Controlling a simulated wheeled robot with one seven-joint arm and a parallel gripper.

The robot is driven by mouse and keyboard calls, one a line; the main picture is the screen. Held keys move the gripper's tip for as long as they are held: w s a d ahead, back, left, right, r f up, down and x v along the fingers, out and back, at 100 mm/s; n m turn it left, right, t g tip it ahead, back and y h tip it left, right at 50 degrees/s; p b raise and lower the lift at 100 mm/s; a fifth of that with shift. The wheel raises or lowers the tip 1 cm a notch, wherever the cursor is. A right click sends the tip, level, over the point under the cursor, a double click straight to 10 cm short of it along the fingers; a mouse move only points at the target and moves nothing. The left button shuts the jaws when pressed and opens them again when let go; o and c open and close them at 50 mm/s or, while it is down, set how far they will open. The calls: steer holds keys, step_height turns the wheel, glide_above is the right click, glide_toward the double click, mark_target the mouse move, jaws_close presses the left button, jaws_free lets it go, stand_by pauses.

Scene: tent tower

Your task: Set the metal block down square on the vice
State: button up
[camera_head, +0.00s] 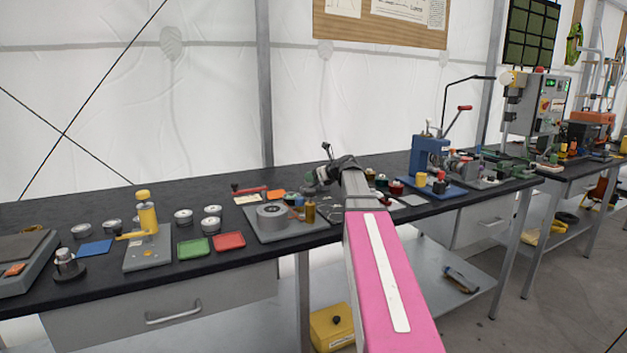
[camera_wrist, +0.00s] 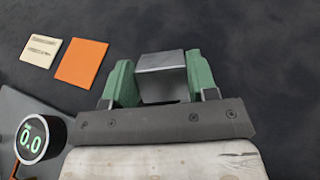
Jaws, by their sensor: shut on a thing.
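My gripper (camera_wrist: 160,82) has two green fingers, shut on the metal block (camera_wrist: 164,64). The block is a plain grey box with a bright top edge, clamped between the fingers and about level with them in the wrist view. Only dark bench top shows beyond it. In the head view my gripper (camera_head: 318,180) is over the middle of the bench, at the end of my pink arm; the block is too small there to make out. I cannot pick out the vice with certainty; a grey vice-like fixture (camera_head: 466,167) stands beside the blue press at the right.
An orange card (camera_wrist: 82,62) and a cream card (camera_wrist: 41,51) lie on the bench, left of my gripper in the wrist view. A round gauge (camera_wrist: 33,138) reads 0.0. The blue press (camera_head: 428,155) stands right of my arm. A grey fixture plate (camera_head: 262,232) lies left.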

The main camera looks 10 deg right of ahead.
steer(key=shift+r, duration=0.5)
step_height(320, 180, up, 3)
steer(key=shift+r, duration=0.1)
steer(key=s+a+r, duration=0.4)
steer(key=a+r, duration=0.2)
steer(key=a, duration=0.4)
steer(key=shift+s+a+r, duration=0.35)
steer(key=shift+s+r, duration=0.05)
steer(key=shift+s+d, duration=0.1)
